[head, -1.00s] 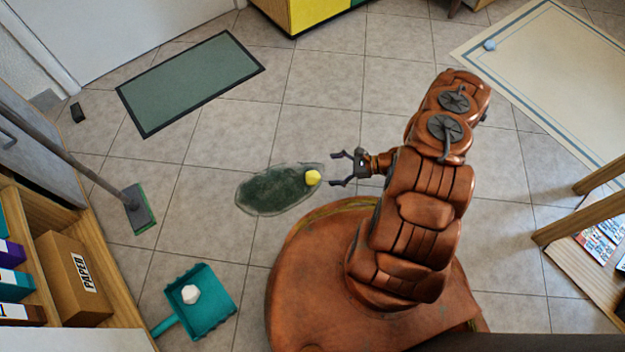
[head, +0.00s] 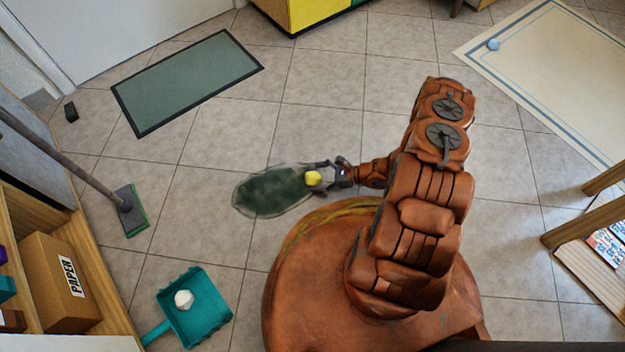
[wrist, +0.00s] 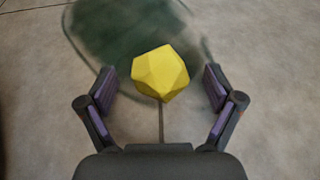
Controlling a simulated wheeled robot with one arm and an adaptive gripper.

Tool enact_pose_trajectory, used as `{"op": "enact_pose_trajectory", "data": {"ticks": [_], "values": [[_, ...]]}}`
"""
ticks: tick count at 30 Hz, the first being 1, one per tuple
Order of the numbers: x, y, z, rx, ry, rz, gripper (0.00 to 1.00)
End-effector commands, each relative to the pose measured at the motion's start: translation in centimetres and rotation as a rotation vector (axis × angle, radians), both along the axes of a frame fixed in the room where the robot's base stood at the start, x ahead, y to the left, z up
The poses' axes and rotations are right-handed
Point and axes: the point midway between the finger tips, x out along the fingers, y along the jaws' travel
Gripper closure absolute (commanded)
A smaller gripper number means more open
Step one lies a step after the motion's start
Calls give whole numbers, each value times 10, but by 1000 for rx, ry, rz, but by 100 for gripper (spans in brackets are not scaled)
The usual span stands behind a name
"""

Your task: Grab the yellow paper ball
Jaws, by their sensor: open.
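The yellow paper ball (head: 313,178) lies at the right end of a dark green oval patch (head: 268,193) on the tiled floor. My gripper (head: 325,174) is at the ball's right side in the head view. In the wrist view the faceted yellow ball (wrist: 160,72) sits centred just ahead of and between the fingertips of my gripper (wrist: 160,82). The fingers are open, with a visible gap on each side of the ball. I cannot tell how far below or ahead the ball lies.
A teal dustpan (head: 213,318) holding a white paper ball (head: 184,299) lies at lower left. A broom (head: 128,209), a cardboard box (head: 58,280) and a green mat (head: 187,82) are on the left. A blue ball (head: 493,44) lies on a cream rug (head: 560,75) at upper right.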

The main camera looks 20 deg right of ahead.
Motion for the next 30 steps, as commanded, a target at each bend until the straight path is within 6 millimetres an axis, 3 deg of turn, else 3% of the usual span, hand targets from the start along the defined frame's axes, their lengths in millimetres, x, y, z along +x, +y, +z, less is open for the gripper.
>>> {"op": "enact_pose_trajectory", "data": {"ticks": [9, 21, 30], "values": [[2, 4, -2, -1, -1, -1, 9], [2, 4, -2, -1, -1, -1, 50], [2, 4, -2, -1, -1, -1, 51]]}}
